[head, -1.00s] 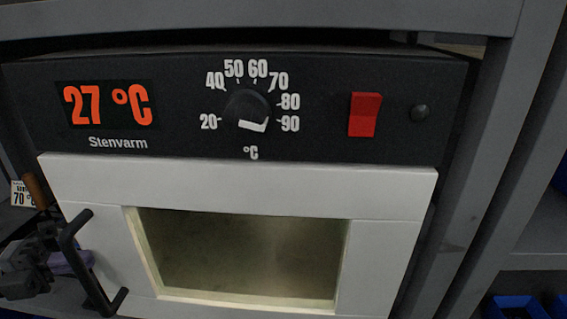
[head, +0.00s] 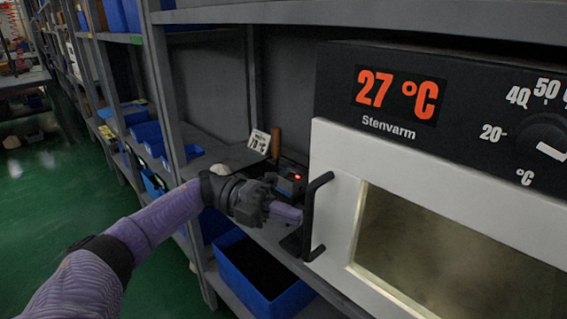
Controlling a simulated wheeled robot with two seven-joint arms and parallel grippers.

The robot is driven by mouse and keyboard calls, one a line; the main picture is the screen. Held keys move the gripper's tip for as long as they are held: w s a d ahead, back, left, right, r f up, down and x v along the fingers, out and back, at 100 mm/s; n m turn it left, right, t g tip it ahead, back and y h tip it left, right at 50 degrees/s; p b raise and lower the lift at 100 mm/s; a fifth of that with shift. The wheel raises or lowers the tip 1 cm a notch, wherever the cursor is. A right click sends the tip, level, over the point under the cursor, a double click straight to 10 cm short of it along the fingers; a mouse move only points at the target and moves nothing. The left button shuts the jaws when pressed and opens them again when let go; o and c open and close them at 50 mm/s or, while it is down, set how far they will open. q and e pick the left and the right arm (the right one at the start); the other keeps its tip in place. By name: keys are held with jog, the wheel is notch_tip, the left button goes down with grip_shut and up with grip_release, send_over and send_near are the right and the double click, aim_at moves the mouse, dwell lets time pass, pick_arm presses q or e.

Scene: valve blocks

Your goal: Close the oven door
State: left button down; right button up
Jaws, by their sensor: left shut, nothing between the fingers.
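The oven (head: 343,88) is at the right, with a black control panel showing 27 °C. Its white door (head: 335,165) has a window and stands upright across the oven front. It looks shut or nearly shut; I cannot tell whether a small gap is left. The black bar handle (head: 309,215) is on the door's left side. My left gripper (head: 288,212) is shut and empty, its purple fingertips just left of the handle. I cannot tell whether they touch it. My right gripper is not in view.
The oven stands on a grey shelf. A blue bin (head: 262,283) sits on the shelf below. Green floor lies open at left.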

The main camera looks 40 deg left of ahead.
pick_arm(q)
jog(key=b+v, duration=0.6)
jog(key=v, duration=0.4)
jog(key=shift+a, duration=0.2)
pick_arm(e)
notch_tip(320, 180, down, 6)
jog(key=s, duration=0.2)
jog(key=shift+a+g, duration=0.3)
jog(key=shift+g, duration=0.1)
